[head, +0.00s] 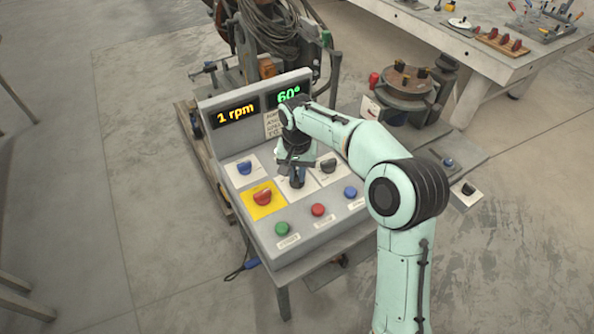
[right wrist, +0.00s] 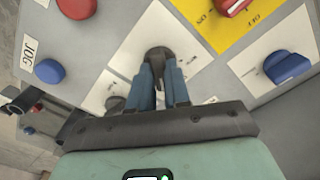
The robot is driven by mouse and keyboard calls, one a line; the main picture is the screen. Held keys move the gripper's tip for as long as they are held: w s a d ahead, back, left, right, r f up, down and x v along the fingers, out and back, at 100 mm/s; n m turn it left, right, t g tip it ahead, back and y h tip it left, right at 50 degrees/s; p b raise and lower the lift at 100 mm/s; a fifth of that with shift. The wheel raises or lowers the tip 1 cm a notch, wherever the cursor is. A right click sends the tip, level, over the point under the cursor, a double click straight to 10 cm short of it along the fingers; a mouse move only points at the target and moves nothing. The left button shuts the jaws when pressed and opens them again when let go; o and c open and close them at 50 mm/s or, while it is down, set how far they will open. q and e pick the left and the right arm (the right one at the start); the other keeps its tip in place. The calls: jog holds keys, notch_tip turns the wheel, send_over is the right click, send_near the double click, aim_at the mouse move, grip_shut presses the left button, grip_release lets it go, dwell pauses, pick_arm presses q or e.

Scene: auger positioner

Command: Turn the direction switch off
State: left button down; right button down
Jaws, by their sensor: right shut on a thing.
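The control panel (head: 228,150) is a grey box with a sloped face of rotary switches. My right gripper (head: 297,182) reaches down onto the middle white plate, right of the yellow one. In the right wrist view, its blue fingers (right wrist: 170,85) are shut on a dark switch knob (right wrist: 158,52). I cannot read this plate's label, so I cannot confirm it is the direction switch. Beside it are a blue knob (head: 245,167), a black knob (head: 328,165) and a red knob (head: 263,197) on yellow marked ON and OFF. My left gripper is not in view.
Green (head: 282,229), red (head: 317,209) and blue (head: 350,192) push buttons line the panel's front, close to the gripper. Displays read 1 rpm (head: 236,112) and 60° (head: 289,94). A round fixture (head: 405,85) and a workbench (head: 470,45) stand behind.

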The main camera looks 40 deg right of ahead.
aim_at(297, 176)
jog(key=n+p, duration=0.1)
jog(key=n, duration=0.3)
jog(key=shift+r+p, duration=0.1)
jog(key=shift+p, duration=0.3)
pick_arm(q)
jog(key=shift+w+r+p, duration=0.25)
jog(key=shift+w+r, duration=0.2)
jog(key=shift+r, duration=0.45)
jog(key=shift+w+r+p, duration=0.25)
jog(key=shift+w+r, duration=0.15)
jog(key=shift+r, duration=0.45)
pick_arm(e)
jog(key=shift+n, duration=1.6)
jog(key=c, duration=1.1)
grip_release()
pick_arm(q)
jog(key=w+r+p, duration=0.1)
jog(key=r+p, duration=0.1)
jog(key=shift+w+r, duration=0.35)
pick_arm(e)
notch_tip(297, 176, up, 13)
jog(key=shift+r, duration=0.1)
